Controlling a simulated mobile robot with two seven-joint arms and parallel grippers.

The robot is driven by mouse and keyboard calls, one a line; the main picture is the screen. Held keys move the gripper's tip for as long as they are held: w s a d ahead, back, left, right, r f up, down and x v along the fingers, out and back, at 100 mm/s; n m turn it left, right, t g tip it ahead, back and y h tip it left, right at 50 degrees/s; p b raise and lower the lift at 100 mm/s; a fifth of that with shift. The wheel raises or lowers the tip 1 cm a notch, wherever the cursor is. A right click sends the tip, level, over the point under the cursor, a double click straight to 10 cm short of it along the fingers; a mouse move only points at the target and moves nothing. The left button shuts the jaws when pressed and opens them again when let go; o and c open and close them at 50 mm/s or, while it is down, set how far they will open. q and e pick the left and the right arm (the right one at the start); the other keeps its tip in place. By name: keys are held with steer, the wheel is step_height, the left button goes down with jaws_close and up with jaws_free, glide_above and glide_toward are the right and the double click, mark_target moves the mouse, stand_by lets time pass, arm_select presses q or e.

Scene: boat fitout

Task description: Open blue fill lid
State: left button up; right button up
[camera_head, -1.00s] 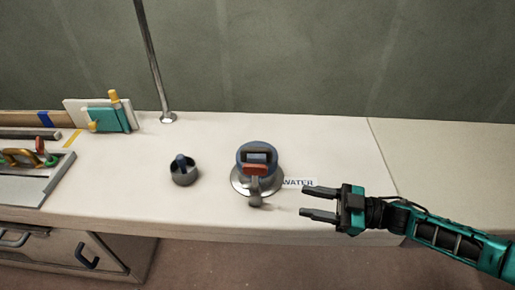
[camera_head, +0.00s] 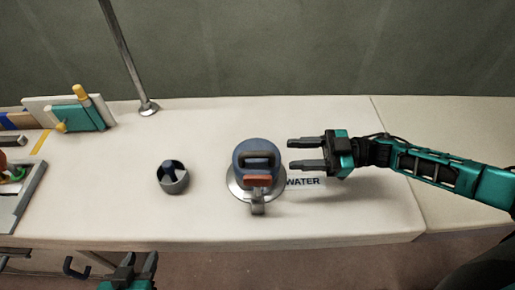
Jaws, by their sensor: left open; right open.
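The blue fill lid (camera_head: 256,150) sits on a round metal flange (camera_head: 236,185) on the white counter. It has a dark handle across its top and looks closed. A red-orange latch piece (camera_head: 257,181) and a grey tab (camera_head: 257,202) are at its front. A label reading WATER (camera_head: 305,182) lies to its right. My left gripper (camera_head: 138,262) is at the bottom edge, below the counter's front, open and partly cut off.
A small dark round fitting (camera_head: 173,178) stands left of the lid. A metal pole (camera_head: 128,55) rises behind it. A teal block (camera_head: 82,116) and a tray (camera_head: 22,205) with tools are at the far left. The counter's right part is clear.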

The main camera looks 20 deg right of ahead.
mark_target(268, 154)
steer(key=x, duration=0.9)
steer(key=shift+w+a+f+p, duration=0.1)
steer(key=shift+a+p, duration=0.1)
steer(key=shift+p, duration=0.2)
steer(key=shift+c, duration=0.2)
steer(key=shift+d, duration=0.1)
jaws_close()
